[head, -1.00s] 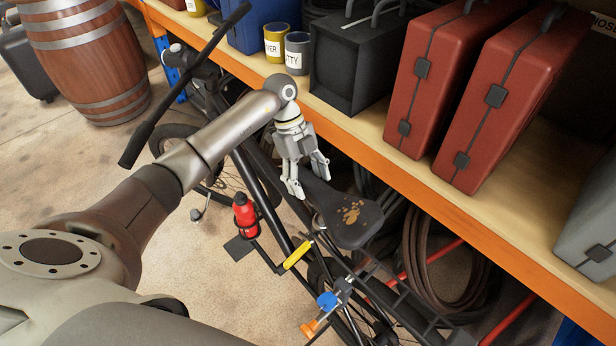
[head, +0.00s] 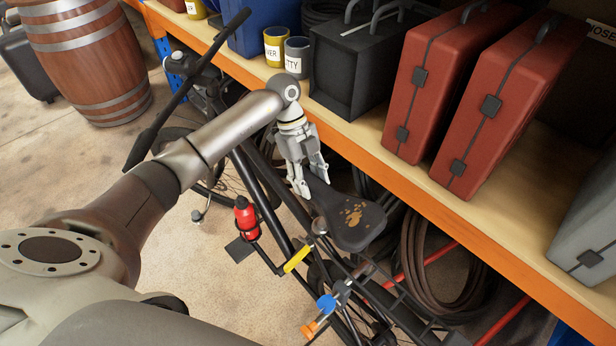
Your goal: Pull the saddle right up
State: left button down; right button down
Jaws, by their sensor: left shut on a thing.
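The black saddle (head: 355,222) of a dark bicycle shows in the head view, with a worn brown patch on its top. Its narrow nose points up and left in the picture. My left gripper (head: 312,186) comes down over the nose and is shut on it, one finger on each side. The near finger hides part of the nose. A yellow lever (head: 297,259) shows below the saddle, near the frame (head: 262,192). The seat post is mostly hidden under the saddle. My right gripper is not in view.
An orange-edged shelf (head: 450,216) runs close behind the bicycle, carrying red cases (head: 440,75), a black box (head: 350,75) and tins (head: 297,57). A red bottle (head: 246,218), a blue-and-orange clamp (head: 326,304) and coiled hose (head: 425,265) are nearby. Open floor lies left.

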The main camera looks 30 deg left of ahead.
pick_arm(q)
jog(key=r+p, duration=0.1)
jog(key=r, duration=0.1)
jog(key=d+r+p, duration=0.1)
jog(key=r+p, duration=0.1)
jog(key=r, duration=0.1)
jog(key=d+r+p, duration=0.1)
jog(key=r+p, duration=0.1)
jog(key=r, duration=0.1)
jog(key=shift+s+r, duration=0.25)
jog(key=shift+s+d+r+p, duration=0.1)
jog(key=shift+d+r+p, duration=0.1)
jog(key=shift+r+p, duration=0.15)
jog(key=shift+r, duration=0.1)
jog(key=c, duration=1)
grip_release()
jog(key=shift+c, duration=0.2)
jog(key=shift+o, duration=1.2)
jog(key=shift+s+d, duration=0.1)
